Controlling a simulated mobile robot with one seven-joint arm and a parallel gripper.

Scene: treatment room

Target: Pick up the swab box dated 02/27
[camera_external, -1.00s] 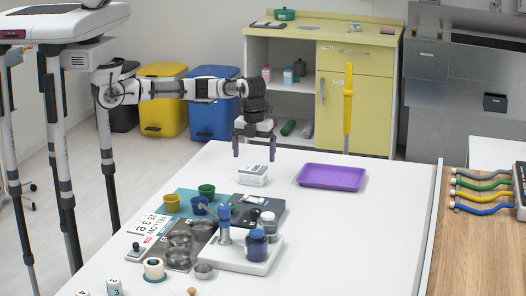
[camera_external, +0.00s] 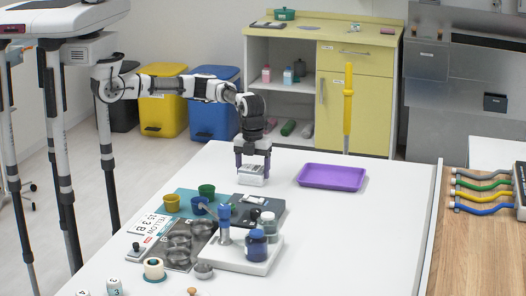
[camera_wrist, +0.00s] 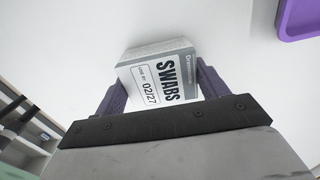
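The swab box (camera_external: 253,175) is a small white and grey carton standing on the white table, left of the purple tray. In the wrist view the box (camera_wrist: 160,78) shows "SWABS" and the date "02/27" on its label, and it sits slightly turned between my fingers. My gripper (camera_external: 253,163) is lowered over the box, pointing down, with one purple finger on each side. In the wrist view my gripper (camera_wrist: 163,90) is open around the box, with the fingers close to its sides. Firm contact cannot be seen.
The purple tray (camera_external: 332,177) lies just right of the box. A dark grey case (camera_external: 262,204), a white organiser with bottles (camera_external: 240,264), and coloured cups (camera_external: 171,203) stand nearer the camera. The table is bare at the right front.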

